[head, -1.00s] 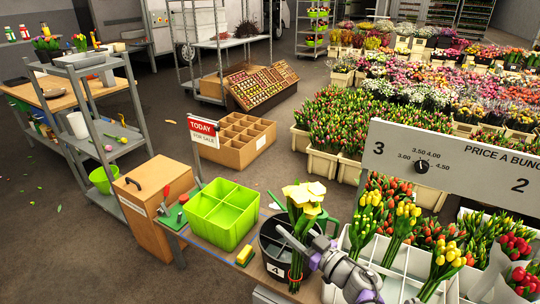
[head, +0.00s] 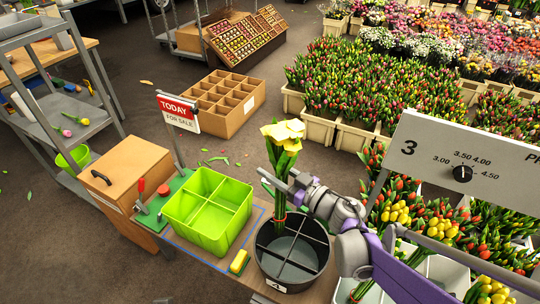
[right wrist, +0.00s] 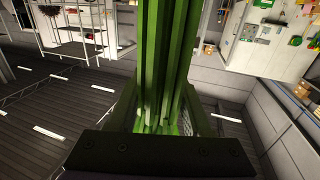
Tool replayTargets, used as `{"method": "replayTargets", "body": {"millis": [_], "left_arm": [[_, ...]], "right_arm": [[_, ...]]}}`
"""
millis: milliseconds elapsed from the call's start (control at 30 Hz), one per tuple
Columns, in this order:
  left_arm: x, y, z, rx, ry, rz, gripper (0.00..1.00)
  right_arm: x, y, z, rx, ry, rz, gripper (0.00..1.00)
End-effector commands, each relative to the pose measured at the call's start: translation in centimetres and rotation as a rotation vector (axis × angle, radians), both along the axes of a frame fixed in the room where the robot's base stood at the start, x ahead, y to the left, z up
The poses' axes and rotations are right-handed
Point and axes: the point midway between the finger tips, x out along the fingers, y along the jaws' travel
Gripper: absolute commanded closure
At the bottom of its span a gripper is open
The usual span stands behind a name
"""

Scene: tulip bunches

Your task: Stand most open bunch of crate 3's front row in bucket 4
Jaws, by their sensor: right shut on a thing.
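My right gripper (head: 281,182) is shut on the stems of a bunch of wide-open yellow tulips (head: 283,133), held upright. A red band circles its lower stems. Bucket 4 (head: 276,287) is round and black, with dividers and a "4" label. The lower stems show at the bucket's back-left; I cannot tell whether they rest inside or hang above. In the right wrist view the green stems (right wrist: 168,60) fill the space between the fingers. Crate 3, under the sign marked 3 (head: 408,150), holds yellow bunches (head: 398,213) and orange-red ones; my right arm hides part of it. My left gripper is out of view.
A green divided box (head: 207,212) stands left of the bucket, with a yellow sponge (head: 239,262) between them. A "TODAY FOR SALE" sign (head: 178,113) and a wooden box (head: 131,180) stand further left. The inside of the bucket shows no other bunch.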

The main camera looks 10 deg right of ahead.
Motion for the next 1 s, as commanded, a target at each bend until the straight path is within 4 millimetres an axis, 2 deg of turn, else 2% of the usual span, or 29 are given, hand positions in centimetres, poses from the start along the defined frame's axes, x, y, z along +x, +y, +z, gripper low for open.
{"method": "replayTargets", "body": {"millis": [467,1000], "left_arm": [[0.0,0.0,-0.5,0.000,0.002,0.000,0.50],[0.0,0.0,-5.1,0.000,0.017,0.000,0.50]], "right_arm": [[-0.1,-0.1,-0.4,0.002,0.003,0.000,1.00],[-0.1,-0.1,-5.7,0.002,0.004,0.000,1.00]]}}
